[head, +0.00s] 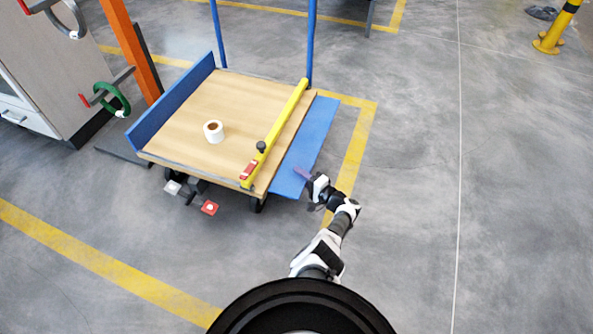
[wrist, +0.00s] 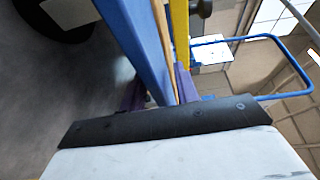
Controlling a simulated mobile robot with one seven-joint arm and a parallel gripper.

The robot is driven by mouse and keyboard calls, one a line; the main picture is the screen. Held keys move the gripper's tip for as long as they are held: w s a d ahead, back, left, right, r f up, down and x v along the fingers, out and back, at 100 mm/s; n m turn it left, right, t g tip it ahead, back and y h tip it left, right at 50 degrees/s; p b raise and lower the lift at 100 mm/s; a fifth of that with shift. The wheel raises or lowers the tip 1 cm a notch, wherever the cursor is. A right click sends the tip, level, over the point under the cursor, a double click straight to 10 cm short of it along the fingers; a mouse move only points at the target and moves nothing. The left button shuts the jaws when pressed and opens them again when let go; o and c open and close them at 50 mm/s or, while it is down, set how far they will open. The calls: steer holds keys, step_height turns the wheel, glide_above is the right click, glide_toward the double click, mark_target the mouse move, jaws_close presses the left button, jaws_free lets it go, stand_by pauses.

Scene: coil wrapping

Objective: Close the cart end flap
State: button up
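The cart has a wooden deck (head: 215,105). Its blue end flap (head: 312,140) is folded outward along the right side; the opposite blue flap (head: 170,105) stands upright. My gripper (head: 303,174) is at the near outer part of the lowered flap, with a purple finger showing over the blue. In the wrist view the blue flap (wrist: 142,40) runs between the two purple fingers of my gripper (wrist: 160,90), which are apart. Whether they touch the flap I cannot tell.
A yellow bar (head: 275,135) with a black knob lies along the deck's right side. A white tape roll (head: 213,131) sits on the deck. Blue uprights (head: 311,45) stand at the back. An orange post (head: 130,45) stands at the left.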

jaws_close()
stand_by(0.5)
